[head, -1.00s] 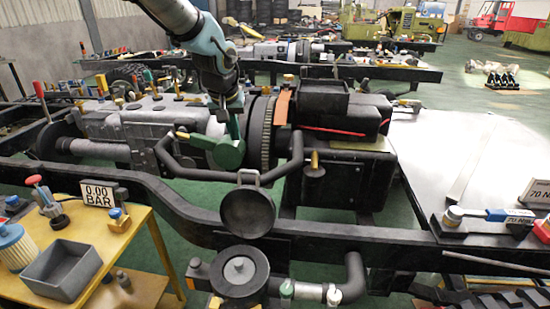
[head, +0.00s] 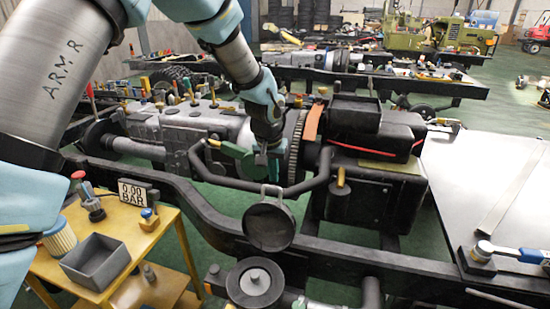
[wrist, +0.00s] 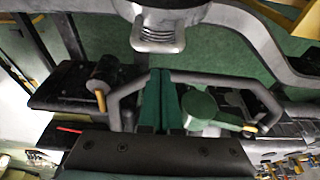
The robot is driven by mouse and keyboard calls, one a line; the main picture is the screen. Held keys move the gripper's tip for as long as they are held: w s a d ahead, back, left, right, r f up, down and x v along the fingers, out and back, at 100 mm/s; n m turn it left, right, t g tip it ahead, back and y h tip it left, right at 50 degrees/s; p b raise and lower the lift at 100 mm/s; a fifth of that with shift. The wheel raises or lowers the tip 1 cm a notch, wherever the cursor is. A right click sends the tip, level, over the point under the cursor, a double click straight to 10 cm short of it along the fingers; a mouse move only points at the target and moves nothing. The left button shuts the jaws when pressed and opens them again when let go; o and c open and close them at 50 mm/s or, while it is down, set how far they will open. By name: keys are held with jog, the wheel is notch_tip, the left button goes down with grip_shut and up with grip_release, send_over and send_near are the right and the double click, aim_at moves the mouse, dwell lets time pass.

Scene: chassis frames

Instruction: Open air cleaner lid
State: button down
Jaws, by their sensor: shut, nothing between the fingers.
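The air cleaner (head: 255,283) is a round dark canister low in the front middle of the head view, with a round grey part at its centre. Its round dark lid (head: 270,226) stands up above it, tilted well off the opening, with a loop handle (head: 272,190) at its upper edge. The lid also shows at the top of the wrist view (wrist: 180,8), with its handle (wrist: 158,38) pointing down. My gripper (head: 274,168) is just above and behind the handle, apart from it. In the wrist view its green fingers (wrist: 160,74) are together and empty.
A bent black tube (head: 300,187) runs close around my gripper. A green round part (head: 236,161) and the engine block (head: 190,133) are to the left. A black box (head: 375,150) stands right. A yellow cart (head: 165,225) with a grey bin (head: 97,262) stands front left.

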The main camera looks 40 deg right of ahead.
aim_at(270, 186)
jog(key=shift+s+a, duration=0.45)
jog(key=shift+a, duration=0.3)
jog(key=shift+s+a+f, duration=0.1)
jog(key=a+b, duration=0.1)
jog(key=b, duration=0.1)
jog(key=shift+s+h+b, duration=0.3)
jog(key=shift+s+b, duration=0.05)
jog(key=s+a+r+b, duration=0.1)
jog(key=s+a+b, duration=0.2)
jog(key=a, duration=0.3)
jog(key=shift+s+r+t+h+b, duration=0.3)
jog(key=shift+s+r+t, duration=0.05)
jog(key=shift+t, duration=0.05)
